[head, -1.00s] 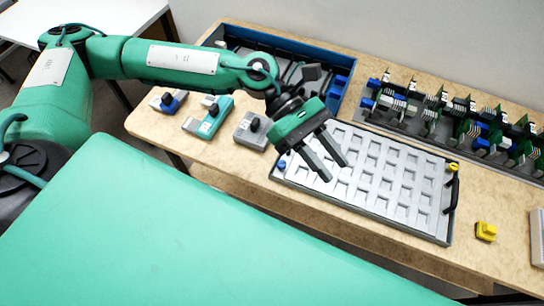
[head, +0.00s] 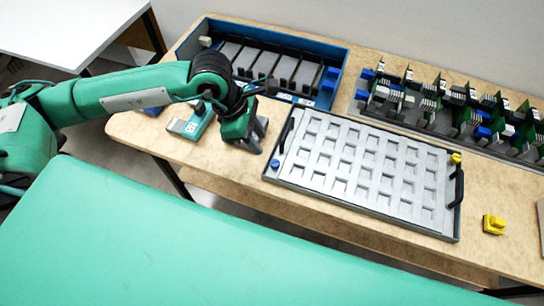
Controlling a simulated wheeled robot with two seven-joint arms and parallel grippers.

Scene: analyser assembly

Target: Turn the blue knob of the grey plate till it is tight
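The grey plate (head: 360,205) is a wide tray-like panel with rows of square recesses, lying on the wooden table. Its blue knob (head: 275,164) is at the left end, near the front corner; whether it is tight cannot be seen. My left gripper (head: 255,143) is just left of the plate, apart from the blue knob, with its fingers low over the spot where a small grey block stood. The block and the fingertips are hard to separate, so the finger gap is unclear. My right gripper is not in view.
A yellow knob (head: 455,158) is at the plate's right end, beside a black handle (head: 457,188). A yellow piece (head: 493,224) lies further right. A teal block (head: 193,122) is left of my gripper. A blue-walled bin (head: 334,82) and a rack of circuit boards (head: 480,146) stand behind.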

